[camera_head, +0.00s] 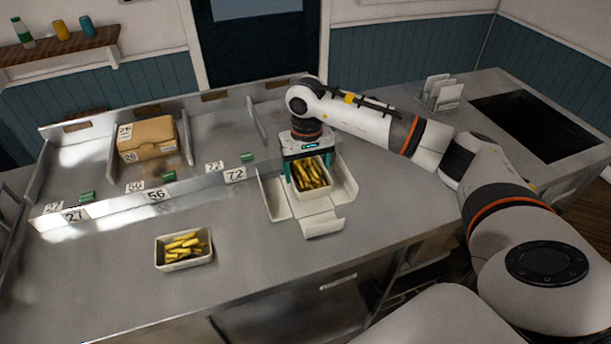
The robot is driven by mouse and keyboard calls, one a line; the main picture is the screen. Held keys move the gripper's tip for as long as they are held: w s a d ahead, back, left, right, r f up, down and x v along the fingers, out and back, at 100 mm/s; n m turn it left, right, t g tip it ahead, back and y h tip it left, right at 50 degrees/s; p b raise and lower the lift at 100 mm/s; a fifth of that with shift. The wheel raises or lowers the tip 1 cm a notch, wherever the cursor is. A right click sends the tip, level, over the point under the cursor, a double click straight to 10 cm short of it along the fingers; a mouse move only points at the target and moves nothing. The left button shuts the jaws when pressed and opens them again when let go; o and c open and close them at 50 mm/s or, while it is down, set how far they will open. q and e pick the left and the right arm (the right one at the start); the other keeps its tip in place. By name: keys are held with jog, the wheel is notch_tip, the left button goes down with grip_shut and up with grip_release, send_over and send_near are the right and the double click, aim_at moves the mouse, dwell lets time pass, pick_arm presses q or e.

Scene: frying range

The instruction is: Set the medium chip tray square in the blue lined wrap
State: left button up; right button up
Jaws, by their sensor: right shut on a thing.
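My right gripper (308,172) reaches down over a white tray of chips (314,190), its teal fingers at the tray's sides. It is shut on this tray. The tray sits within an opened wrap (324,224) with pale flaps spread out on the steel counter. The flap undersides look white or grey; a blue lining cannot be made out. The gripper body hides the tray's far end. Whether the tray touches the wrap's base cannot be told. My left gripper is not in view.
Another white chip tray (184,262) stands at the front left. A brown box (147,138) sits in a numbered bay behind the label rail (150,197). Upright white cards (441,92) and a dark sunken basin (535,125) are at the right. The counter's front middle is clear.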

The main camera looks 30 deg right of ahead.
aim_at(306, 178)
jog(key=shift+w+f, duration=0.15)
jog(key=shift+f, duration=0.25)
notch_tip(306, 178, down, 2)
jog(key=shift+a+f+p, duration=0.1)
jog(key=shift+p, duration=0.45)
jog(key=shift+f, duration=0.65)
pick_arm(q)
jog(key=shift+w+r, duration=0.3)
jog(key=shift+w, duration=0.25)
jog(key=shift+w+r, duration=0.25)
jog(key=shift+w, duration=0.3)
pick_arm(e)
jog(key=o, duration=1.1)
jog(key=shift+r, duration=0.1)
